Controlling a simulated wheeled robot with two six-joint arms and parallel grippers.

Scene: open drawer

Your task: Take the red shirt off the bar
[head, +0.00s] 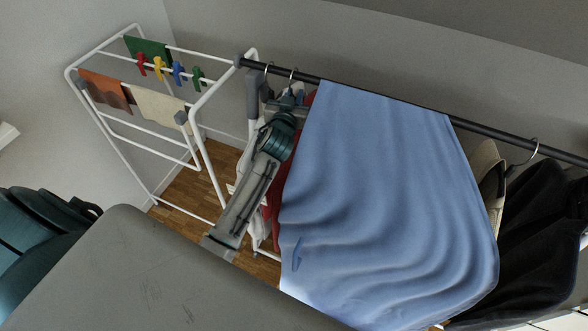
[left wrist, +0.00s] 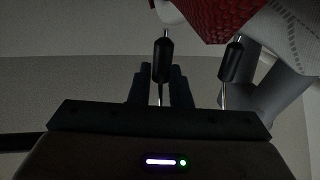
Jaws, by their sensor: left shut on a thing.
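The red shirt (head: 272,205) hangs under the black bar (head: 400,109), mostly hidden behind the big blue cloth and my left arm. A thin red strip of it shows left of the cloth. My left gripper (head: 290,97) is just below the bar, by the hanger hooks (head: 293,74). In the left wrist view, red textured fabric (left wrist: 208,18) lies just past the two dark fingertips (left wrist: 197,58). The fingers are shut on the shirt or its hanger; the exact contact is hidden. My right gripper is not in view.
The blue cloth (head: 385,190) hangs over the bar right beside my arm. A white drying rack (head: 140,132) with small cloths and coloured pegs stands left. Wood floor shows between.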

